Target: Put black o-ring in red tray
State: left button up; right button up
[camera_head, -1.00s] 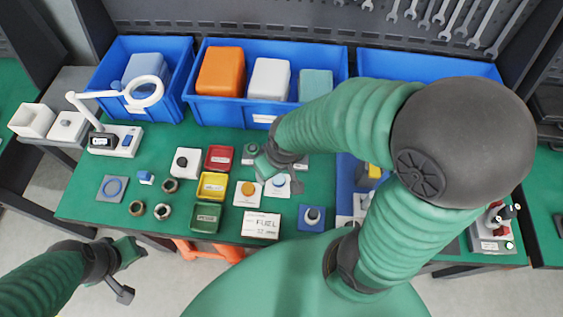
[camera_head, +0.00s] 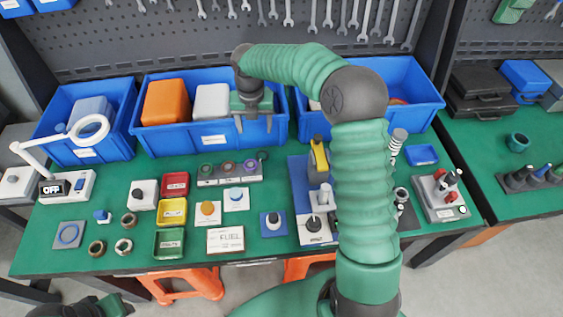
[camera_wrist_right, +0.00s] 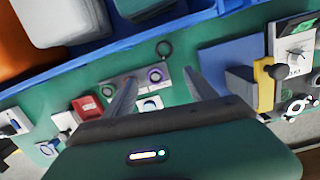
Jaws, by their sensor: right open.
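The black o-ring (camera_head: 262,156) lies on the green table at the right back corner of a grey holder (camera_head: 228,181) with coloured rings. In the right wrist view the o-ring (camera_wrist_right: 164,49) shows beyond the gap between my fingers. The small red tray (camera_head: 175,184) is left of the holder, behind a yellow and a green tray; it also shows in the right wrist view (camera_wrist_right: 87,107). My right gripper (camera_head: 254,122) is open and empty, pointing down above the o-ring, near the blue bin's front. My left gripper (camera_head: 115,304) is at the bottom left edge, partly cut off.
Blue bins (camera_head: 208,140) stand along the back, close behind the o-ring. Yellow (camera_head: 173,211) and green (camera_head: 169,243) trays line up in front of the red one. A blue fixture (camera_head: 299,180) stands to the right. Several small parts crowd the front of the table.

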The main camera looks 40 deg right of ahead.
jog(key=d, duration=0.2)
jog(key=n, duration=0.1)
send_near(263, 156)
jog(key=shift+a+f, duration=0.2)
jog(key=shift+f, duration=0.2)
jog(key=shift+d+f, duration=0.15)
jog(key=shift+f, duration=0.2)
jog(key=f, duration=0.3)
jog(key=w+f, duration=0.1)
jog(key=f, duration=0.1)
jog(key=shift+d+f, duration=0.2)
jog(key=shift+s+r, duration=0.1)
grip_shut()
